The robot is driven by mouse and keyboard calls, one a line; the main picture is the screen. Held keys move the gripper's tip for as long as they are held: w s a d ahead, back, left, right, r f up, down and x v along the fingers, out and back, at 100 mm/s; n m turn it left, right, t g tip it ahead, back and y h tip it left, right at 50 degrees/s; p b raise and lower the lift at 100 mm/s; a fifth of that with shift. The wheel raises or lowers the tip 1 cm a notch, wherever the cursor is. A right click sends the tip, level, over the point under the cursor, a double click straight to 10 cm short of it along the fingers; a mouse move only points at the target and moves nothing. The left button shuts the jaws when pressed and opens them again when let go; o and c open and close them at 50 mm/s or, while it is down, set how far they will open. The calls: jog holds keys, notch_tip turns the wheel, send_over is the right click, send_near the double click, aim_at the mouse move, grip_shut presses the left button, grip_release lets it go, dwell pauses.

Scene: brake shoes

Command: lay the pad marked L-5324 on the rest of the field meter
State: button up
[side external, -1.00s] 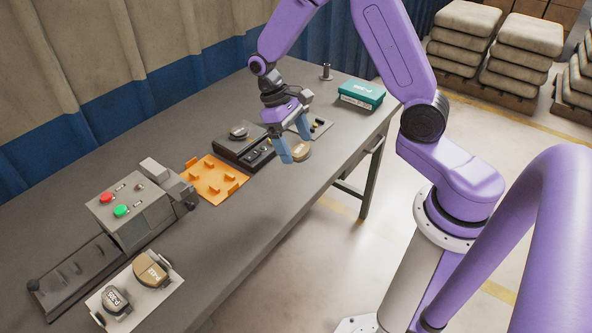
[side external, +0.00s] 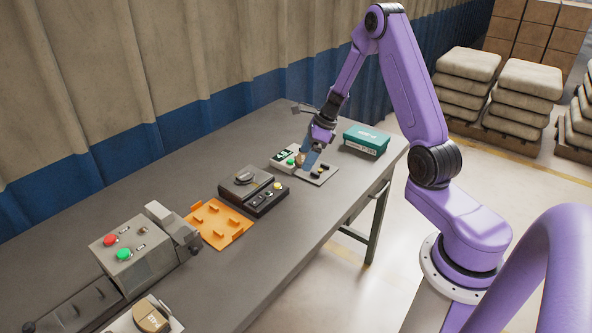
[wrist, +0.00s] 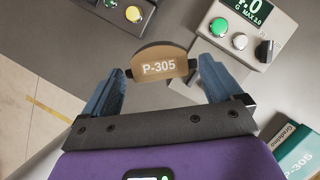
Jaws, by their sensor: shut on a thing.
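My gripper (wrist: 160,80) is shut on a tan, rounded pad (wrist: 160,64) marked P-305, gripped at both ends between the blue fingers. In the side view my gripper (side external: 308,160) holds the pad (side external: 299,159) over or beside the light grey meter (side external: 284,158). I cannot read L-5324 on any pad. My fingers partly hide the meter's plate (side external: 326,178).
A dark instrument (side external: 262,203) carries a dark pad (side external: 244,178). An orange fixture (side external: 217,226) and a grey machine (side external: 135,252) with red and green buttons stand nearer. A teal box (side external: 366,140) is beyond the meter. Another tan pad (side external: 152,318) lies on a pale plate at the bottom edge.

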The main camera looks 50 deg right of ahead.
jog(key=s+d+m+t+h, duration=0.1)
jog(key=d+m+h, duration=0.2)
jog(key=d+m, duration=0.55)
jog(key=shift+n, duration=0.35)
jog(key=shift+d+f, duration=0.1)
jog(key=shift+f, duration=3.35)
jog(key=shift+f, duration=0.35)
jog(key=o, duration=0.8)
jog(key=shift+s, duration=0.1)
